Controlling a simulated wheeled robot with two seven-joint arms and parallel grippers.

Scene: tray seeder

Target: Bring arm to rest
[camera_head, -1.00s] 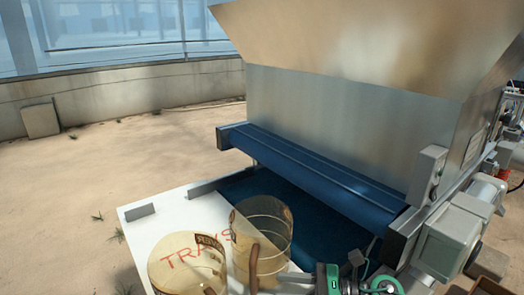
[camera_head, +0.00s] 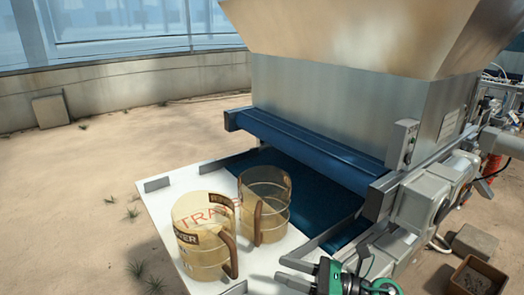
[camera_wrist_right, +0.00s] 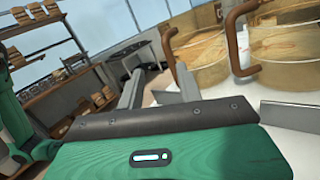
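My right gripper (camera_head: 293,273) is at the bottom of the head view, its two fingers apart and pointing left, with nothing between them. The right wrist view also shows the spread, empty fingers (camera_wrist_right: 158,82). Two amber see-through jugs stand upright on a white board. My left gripper cannot be made out in either view.
The white board (camera_head: 158,205), with red lettering behind the jugs, adjoins a blue belt (camera_head: 318,190) under a large metal hopper (camera_head: 330,95). Grey motor housings (camera_head: 432,195) flank it on the right. A brown box (camera_head: 476,277) stands at lower right. Sandy ground lies open at left.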

